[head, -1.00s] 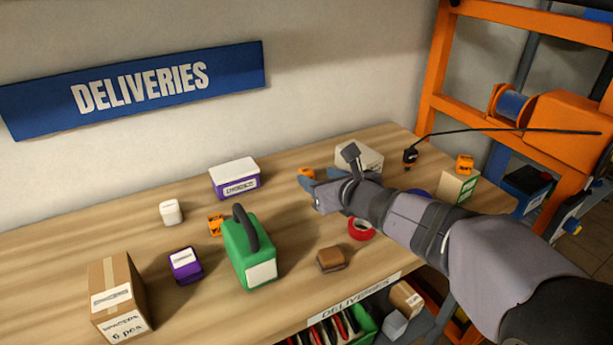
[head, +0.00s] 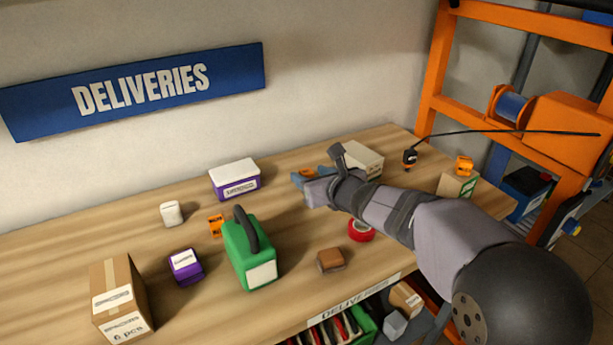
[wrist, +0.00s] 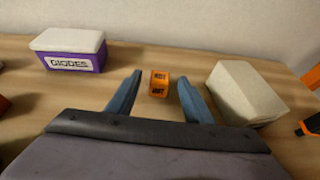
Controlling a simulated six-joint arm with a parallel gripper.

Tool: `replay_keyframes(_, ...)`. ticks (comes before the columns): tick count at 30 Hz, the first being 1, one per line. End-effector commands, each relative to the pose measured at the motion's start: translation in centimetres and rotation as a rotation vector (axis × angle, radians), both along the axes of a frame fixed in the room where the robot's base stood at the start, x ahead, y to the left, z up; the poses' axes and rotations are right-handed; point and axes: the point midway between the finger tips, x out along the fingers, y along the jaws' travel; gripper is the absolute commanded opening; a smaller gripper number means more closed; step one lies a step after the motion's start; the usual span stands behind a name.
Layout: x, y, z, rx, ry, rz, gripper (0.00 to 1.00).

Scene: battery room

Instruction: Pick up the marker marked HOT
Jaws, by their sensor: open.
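The orange marker (wrist: 159,84) reading HOT stands on the wooden table in the wrist view, near the back wall. My gripper (wrist: 160,82) is open, its two blue fingers pointing towards the marker. One finger shows on each side of it, with a gap on both sides; I cannot tell how far the fingertips reach along it. In the head view my gripper (head: 312,176) is low over the back of the table and hides most of that marker. A similar orange marker (head: 216,226) stands left of the green case; its lettering is too small to read.
A purple DIODES box (wrist: 72,60) with a white lid is left of my gripper, and a pale box (wrist: 246,93) is close on its right. The green case (head: 249,255) and red tape roll (head: 361,230) stand nearer the front. Another orange piece (head: 464,166) sits at right.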

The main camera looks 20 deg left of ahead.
Motion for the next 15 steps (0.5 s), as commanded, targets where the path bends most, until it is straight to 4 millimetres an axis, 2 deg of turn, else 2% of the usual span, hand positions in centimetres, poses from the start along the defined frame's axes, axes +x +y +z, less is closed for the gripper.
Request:
replay_keyframes(6, 1.5, 1.3, -0.8, -0.001, 0.001, 0.000, 0.47)
replay_keyframes(15, 1.8, 1.6, -0.9, 0.001, -0.001, 0.000, 0.47)
